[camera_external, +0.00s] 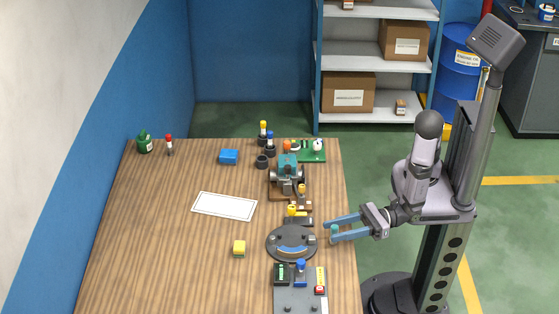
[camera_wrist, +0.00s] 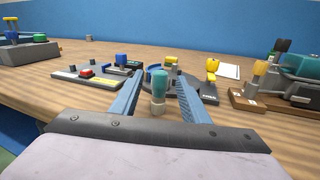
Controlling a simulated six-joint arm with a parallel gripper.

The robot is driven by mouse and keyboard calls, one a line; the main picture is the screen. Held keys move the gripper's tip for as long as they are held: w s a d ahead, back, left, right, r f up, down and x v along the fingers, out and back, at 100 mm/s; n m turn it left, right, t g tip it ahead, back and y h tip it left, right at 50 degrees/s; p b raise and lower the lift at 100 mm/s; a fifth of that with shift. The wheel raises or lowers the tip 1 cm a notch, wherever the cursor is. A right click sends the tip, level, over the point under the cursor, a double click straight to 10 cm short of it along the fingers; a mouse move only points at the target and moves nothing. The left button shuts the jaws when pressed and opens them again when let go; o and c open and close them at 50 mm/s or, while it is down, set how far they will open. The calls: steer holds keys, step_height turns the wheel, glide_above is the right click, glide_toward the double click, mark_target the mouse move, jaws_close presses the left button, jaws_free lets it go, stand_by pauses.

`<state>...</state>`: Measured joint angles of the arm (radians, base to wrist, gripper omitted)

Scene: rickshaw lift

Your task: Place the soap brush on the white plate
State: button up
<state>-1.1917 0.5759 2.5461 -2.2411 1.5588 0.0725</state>
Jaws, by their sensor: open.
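The white plate (camera_external: 224,206) is a flat white rectangle with a dark outline, bare, left of the middle of the wooden table. It also shows in the wrist view (camera_wrist: 230,71), far back. A small upright piece with a teal top and pale base (camera_wrist: 158,90), possibly the soap brush, stands at the table's right edge. It also shows in the external view (camera_external: 334,234). My gripper (camera_external: 328,232) is open, with its blue fingers on either side of this piece. In the wrist view, gaps show between the piece and both fingers (camera_wrist: 161,78).
A round grey fixture (camera_external: 291,258) stands just left of my fingers. A grey board with switches (camera_external: 300,293) is in front, and a teal machine (camera_external: 287,172) behind.

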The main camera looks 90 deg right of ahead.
steer(key=r+h+p, duration=0.1)
steer(key=s+r+m+h+p, duration=0.1)
steer(key=r, duration=0.1)
steer(key=shift+d+r, duration=0.1)
steer(key=shift+r, duration=0.2)
steer(key=shift+s+f+m+g+h, duration=0.4)
steer(key=shift+s+g+h, duration=0.25)
steer(key=shift+s+h, duration=0.15)
steer(key=shift+s+f+m+g+h, duration=0.35)
steer(key=shift+s+g+h, duration=0.3)
steer(key=shift+h, duration=0.15)
steer(key=shift+a+f+p+x, duration=0.15)
steer(key=shift+p+x, duration=0.15)
steer(key=shift+x, duration=1.05)
steer(key=shift+a+f+p+x, duration=0.1)
steer(key=shift+p+x, duration=0.2)
steer(key=shift+x, duration=1.05)
steer(key=shift+s, duration=0.1)
steer(key=shift+r, duration=0.1)
jaws_close()
